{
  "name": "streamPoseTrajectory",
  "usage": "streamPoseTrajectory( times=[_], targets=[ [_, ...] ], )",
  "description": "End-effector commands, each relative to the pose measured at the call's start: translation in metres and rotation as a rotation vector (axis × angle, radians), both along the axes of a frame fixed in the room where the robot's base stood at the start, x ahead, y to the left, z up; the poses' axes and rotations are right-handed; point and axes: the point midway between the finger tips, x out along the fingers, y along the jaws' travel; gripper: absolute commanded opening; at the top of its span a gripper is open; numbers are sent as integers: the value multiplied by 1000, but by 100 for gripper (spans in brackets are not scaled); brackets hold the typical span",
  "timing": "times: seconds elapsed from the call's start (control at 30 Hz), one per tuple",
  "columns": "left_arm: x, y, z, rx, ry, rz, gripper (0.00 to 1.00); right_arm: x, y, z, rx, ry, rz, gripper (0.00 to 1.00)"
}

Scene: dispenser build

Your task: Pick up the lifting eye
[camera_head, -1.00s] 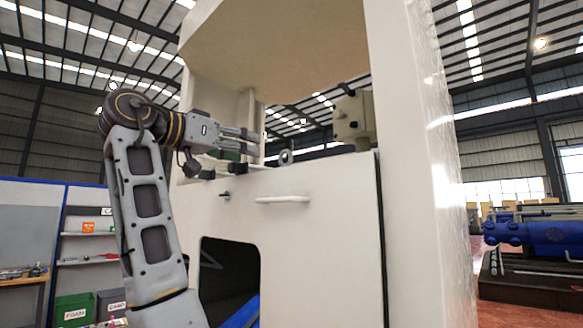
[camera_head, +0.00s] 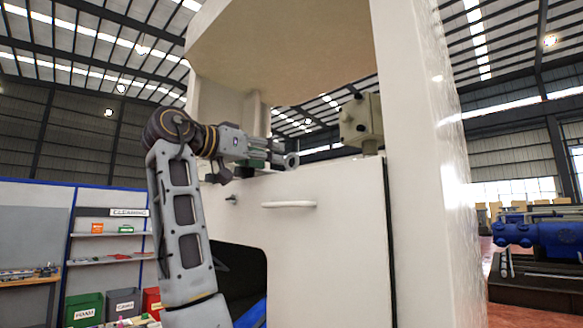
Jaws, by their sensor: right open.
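The lifting eye (camera_head: 291,160) is a small grey metal ring. It stands on the top ledge of the cream machine cabinet (camera_head: 330,215), left of a beige box-shaped unit. My right gripper (camera_head: 280,155) is open and points to the right, just above the ledge. Its fingertips are at the left side of the lifting eye and overlap it in the picture. I cannot tell whether they touch it or surround it. The lower part of the eye is partly hidden. My left gripper is not in view.
The beige unit (camera_head: 361,122) stands on the ledge to the right. A thick white post (camera_head: 425,170) rises beside it, and a cream canopy hangs above. A white handle (camera_head: 288,204) sticks out of the cabinet front. Shelves with bins (camera_head: 85,308) stand far left.

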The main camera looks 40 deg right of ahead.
Motion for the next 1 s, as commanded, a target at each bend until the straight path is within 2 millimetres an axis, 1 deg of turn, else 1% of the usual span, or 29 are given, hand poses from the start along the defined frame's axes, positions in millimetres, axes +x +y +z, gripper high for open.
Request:
streamPoseTrajectory(
  times=[0.1,0.2,0.3,0.77,0.87,1.0],
  targets=[
    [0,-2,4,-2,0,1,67,1,-16,1,0,0,0,54],
    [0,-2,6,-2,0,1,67,2,-26,1,0,0,0,54],
    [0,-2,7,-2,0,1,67,3,-32,1,-1,-1,0,54],
    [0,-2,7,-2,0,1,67,3,-36,0,0,-1,1,54],
    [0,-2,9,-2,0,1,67,3,-41,1,0,0,0,54],
    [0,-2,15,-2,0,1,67,2,-52,2,-1,-1,-1,54]
  ],
)
